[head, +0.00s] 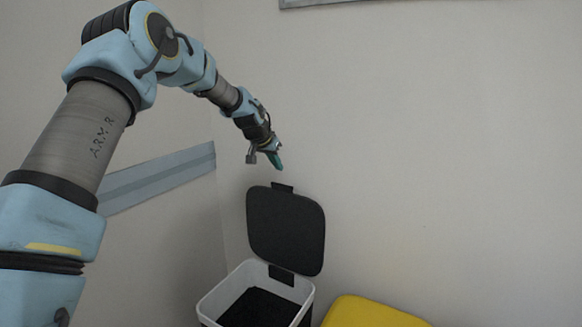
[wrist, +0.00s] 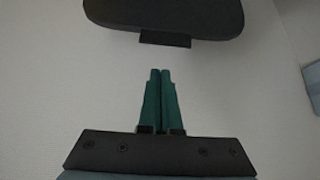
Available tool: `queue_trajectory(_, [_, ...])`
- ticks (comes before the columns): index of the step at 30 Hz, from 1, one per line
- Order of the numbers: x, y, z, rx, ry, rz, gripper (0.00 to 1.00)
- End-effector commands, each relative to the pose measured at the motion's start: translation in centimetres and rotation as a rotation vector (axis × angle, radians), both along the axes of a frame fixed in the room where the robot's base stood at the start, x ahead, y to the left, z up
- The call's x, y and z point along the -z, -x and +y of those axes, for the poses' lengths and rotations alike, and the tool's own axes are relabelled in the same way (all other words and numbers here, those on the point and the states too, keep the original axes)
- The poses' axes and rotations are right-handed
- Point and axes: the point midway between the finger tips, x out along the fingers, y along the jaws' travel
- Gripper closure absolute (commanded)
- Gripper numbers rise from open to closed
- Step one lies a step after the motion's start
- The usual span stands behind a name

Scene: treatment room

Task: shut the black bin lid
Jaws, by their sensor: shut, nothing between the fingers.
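The black bin lid (head: 285,230) stands open, raised nearly upright at the back of the bin. It has a small tab on its top edge and a hinge piece at its bottom. The bin (head: 210,306) has a white rim and a dark inside. My gripper (head: 278,165) is above the lid's top edge, apart from it, with its green fingers together and empty. In the wrist view the closed fingers (wrist: 160,72) point toward the lid (wrist: 165,14), whose tab edge shows at the top with a gap between.
A yellow lid or box top (head: 372,312) stands to the right of the bin. A pale wall is behind the bin, with a grey rail (head: 160,178) on the left wall. The space above and right of the lid is clear.

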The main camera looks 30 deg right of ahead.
Motion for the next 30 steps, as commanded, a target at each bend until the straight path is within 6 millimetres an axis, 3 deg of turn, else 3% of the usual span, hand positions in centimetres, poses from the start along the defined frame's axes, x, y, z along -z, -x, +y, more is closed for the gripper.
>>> queue_trajectory(5, [-0.3,-0.2,-2.1,0.023,0.02,-0.011,1.0])
queue_trajectory(18, [5.0,-2.2,-5.6,0.021,0.018,-0.011,1.0])
queue_trajectory(26, [7.3,-3.0,-7.2,0.021,0.017,-0.01,1.0])
queue_trajectory(30, [7.1,-2.7,-6.1,0.019,0.018,-0.011,1.0])
